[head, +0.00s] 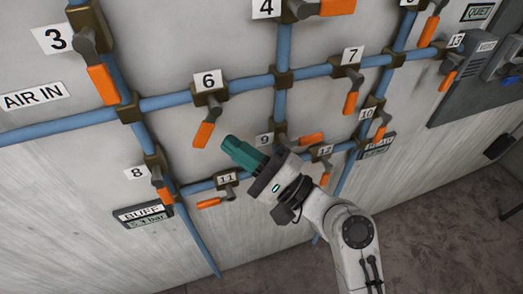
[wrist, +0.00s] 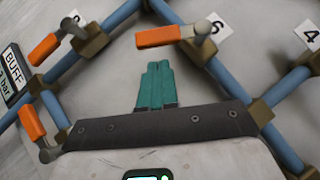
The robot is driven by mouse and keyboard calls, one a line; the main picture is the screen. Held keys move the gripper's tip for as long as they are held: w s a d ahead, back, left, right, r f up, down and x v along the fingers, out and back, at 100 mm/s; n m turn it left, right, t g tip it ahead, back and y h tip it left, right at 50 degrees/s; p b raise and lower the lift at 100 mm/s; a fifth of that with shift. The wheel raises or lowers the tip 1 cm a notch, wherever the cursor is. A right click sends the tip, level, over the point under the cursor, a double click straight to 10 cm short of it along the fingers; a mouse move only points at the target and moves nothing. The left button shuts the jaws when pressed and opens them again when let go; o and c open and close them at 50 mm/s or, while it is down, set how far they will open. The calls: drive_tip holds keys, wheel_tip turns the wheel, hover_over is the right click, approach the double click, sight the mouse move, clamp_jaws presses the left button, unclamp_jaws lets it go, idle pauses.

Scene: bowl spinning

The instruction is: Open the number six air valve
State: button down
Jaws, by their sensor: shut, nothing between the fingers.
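The number six valve has a white "6" label (head: 208,81), a brass body (head: 211,95) on a blue pipe, and an orange handle (head: 204,135). The handle points down and slightly left, crosswise to the pipe. In the wrist view the handle (wrist: 158,36) lies just beyond the fingertips, with the label (wrist: 217,27) to its right. My gripper (head: 229,142) has teal fingers, shut and empty, to the lower right of the handle in the head view. The fingers (wrist: 158,66) show apart from the handle in the wrist view.
Valve 8's orange handle (head: 163,194), valve 11's handle (head: 208,203) and valve 9's handle (head: 312,139) are close around my gripper. Blue pipes (head: 160,101) run across the wall. A BUFF gauge plate (head: 143,216) is at lower left. Bare wall lies left of handle six.

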drive_tip(key=shift+s+a+r, duration=0.25)
drive_tip(key=shift+a+r, duration=0.25)
drive_tip(key=shift+a, duration=0.3)
